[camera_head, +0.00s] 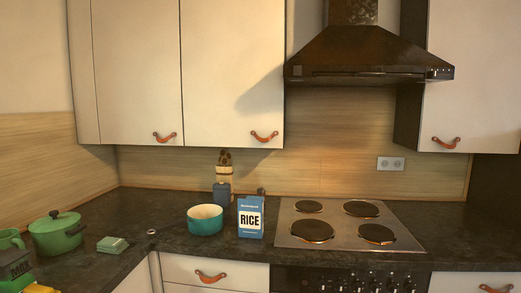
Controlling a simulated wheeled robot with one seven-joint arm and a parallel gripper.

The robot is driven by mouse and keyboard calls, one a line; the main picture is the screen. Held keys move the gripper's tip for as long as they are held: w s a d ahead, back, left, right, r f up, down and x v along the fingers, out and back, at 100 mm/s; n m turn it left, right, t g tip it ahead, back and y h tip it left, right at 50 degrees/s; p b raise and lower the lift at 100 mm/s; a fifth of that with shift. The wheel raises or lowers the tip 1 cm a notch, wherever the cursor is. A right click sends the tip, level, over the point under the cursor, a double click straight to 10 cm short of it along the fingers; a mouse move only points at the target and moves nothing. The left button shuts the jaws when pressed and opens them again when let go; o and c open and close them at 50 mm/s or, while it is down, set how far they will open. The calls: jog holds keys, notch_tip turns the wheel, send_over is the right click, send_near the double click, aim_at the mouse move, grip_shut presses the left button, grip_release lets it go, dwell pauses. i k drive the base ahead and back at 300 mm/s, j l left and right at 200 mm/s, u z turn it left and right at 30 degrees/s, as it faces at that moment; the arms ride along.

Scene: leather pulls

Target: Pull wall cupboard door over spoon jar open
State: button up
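The wall cupboard door (230,70) above the spoon jar is cream and looks shut. Its curved brown leather pull (264,136) sits low, near the door's right edge. My gripper is not in view.
A neighbouring cream door (137,70) with its own leather pull is on the left. A dark range hood (368,50) is right of the door, over a hob (345,224). A teal bowl (205,220), rice box (250,216) and green pot (57,235) stand on the dark worktop.

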aim_at(233, 51)
jog(key=i+z, duration=0.1)
jog(key=i, duration=0.5)
jog(key=i+j+z, duration=0.1)
jog(key=i, duration=0.5)
jog(key=i+j, duration=0.15)
jog(key=i, duration=0.45)
jog(key=i+z, duration=0.05)
